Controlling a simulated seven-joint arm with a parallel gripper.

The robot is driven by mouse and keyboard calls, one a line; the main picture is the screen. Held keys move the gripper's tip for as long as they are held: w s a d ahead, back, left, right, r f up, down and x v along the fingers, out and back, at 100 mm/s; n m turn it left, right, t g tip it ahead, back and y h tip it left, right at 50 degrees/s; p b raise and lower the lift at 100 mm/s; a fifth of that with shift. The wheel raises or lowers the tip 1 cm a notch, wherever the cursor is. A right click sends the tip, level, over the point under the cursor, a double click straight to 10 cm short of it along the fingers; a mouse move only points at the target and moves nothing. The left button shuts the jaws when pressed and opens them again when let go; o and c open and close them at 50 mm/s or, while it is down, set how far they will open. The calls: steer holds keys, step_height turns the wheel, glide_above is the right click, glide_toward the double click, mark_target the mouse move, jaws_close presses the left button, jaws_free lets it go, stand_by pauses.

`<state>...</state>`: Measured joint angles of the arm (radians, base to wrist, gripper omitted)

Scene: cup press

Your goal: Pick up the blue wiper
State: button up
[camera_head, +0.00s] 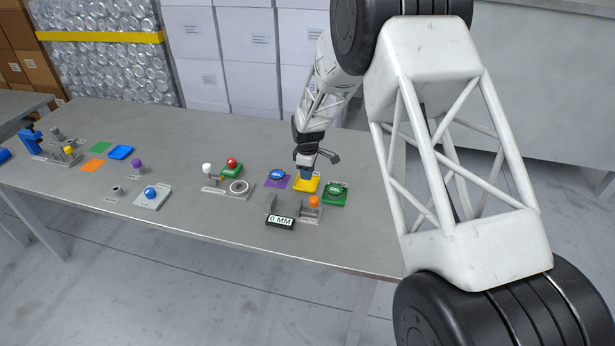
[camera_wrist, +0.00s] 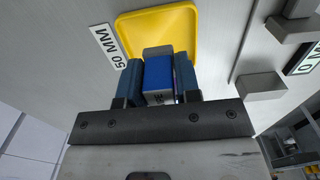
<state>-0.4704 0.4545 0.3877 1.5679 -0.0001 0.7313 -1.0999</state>
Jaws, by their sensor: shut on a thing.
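My gripper (camera_wrist: 159,82) is shut on the blue wiper (camera_wrist: 158,78), a blue block that sits between the two dark blue fingers in the wrist view. A grey part shows at the wiper's far end. In the head view the gripper (camera_head: 306,167) points down over the yellow tray (camera_head: 312,187) near the right end of the table. The tray also shows behind the wiper in the wrist view (camera_wrist: 180,25). I cannot tell whether the wiper touches the tray. The fingers hide its sides.
A purple mat with a blue round thing (camera_head: 278,174) lies left of the tray, and a green GEL container (camera_head: 335,192) right of it.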

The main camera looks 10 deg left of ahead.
steer(key=shift+r, duration=3.55)
steer(key=o, duration=0.4)
steer(key=shift+c, duration=1.3)
steer(key=s+a+n, duration=0.4)
steer(key=a, duration=0.8)
steer(key=s+a+n, duration=0.5)
steer(key=a, duration=0.7)
steer(key=shift+a+f, duration=0.25)
steer(key=shift+f, duration=0.05)
steer(key=shift+s, duration=0.1)
